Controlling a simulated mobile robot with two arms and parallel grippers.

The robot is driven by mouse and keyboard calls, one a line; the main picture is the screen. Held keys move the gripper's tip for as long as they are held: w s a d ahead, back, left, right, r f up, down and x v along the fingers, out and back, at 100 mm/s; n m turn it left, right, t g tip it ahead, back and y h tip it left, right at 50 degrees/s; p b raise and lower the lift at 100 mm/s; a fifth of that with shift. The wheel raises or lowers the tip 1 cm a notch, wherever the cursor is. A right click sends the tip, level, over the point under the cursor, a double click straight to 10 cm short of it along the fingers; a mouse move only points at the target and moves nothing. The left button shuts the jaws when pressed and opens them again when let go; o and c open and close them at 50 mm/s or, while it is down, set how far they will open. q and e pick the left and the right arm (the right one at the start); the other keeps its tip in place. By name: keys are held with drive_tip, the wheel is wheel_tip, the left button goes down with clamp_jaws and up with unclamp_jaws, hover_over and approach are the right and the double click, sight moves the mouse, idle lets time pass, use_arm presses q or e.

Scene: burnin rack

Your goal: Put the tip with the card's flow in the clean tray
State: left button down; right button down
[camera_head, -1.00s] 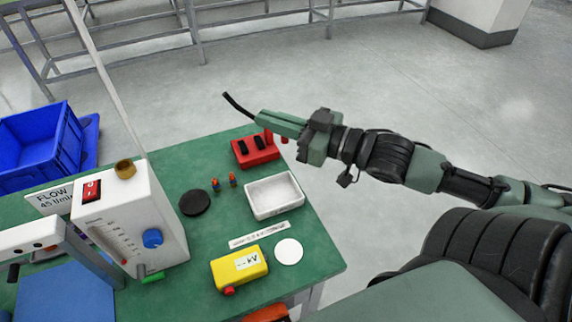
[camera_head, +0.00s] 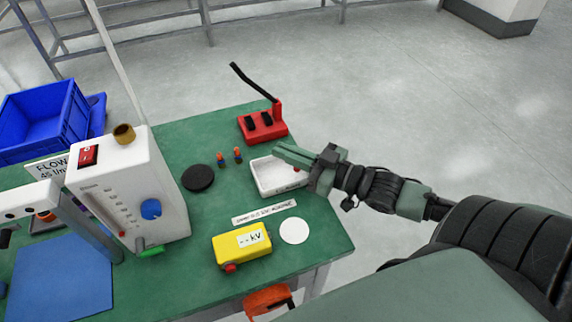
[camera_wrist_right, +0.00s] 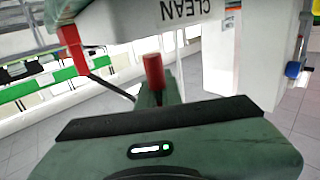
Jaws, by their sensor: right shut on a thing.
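The white clean tray (camera_head: 262,190) sits near the table's right edge; its "CLEAN" wall (camera_wrist_right: 182,12) shows upside down in the right wrist view. My right gripper (camera_head: 284,154) reaches over the tray's right part in the head view. It is shut on a red cylindrical tip (camera_wrist_right: 153,72), of which only a small red spot shows in the head view. I cannot tell whether the tip touches the tray. The flow card (camera_head: 52,166) reads "FLOW 45 l/min" and stands at the left, partly covered by the white meter. My left gripper is not in view.
A red rack (camera_head: 250,137) with black inserts and a red post with a black tube stands behind the tray. Nearby are two small orange-and-blue pieces (camera_head: 230,157), a black disc (camera_head: 198,177), a yellow kV box (camera_head: 226,252), a white disc (camera_head: 294,231) and the white meter (camera_head: 113,195).

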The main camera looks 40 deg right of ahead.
drive_tip(key=shift+f+b, duration=0.35)
drive_tip(key=shift+f, duration=1.65)
drive_tip(key=shift+f, duration=0.2)
drive_tip(key=c, duration=1.6)
unclamp_jaws()
drive_tip(key=shift+s+r, duration=0.1)
drive_tip(key=shift+r, duration=0.1)
drive_tip(key=p+v, duration=0.1)
drive_tip(key=v, duration=1.1)
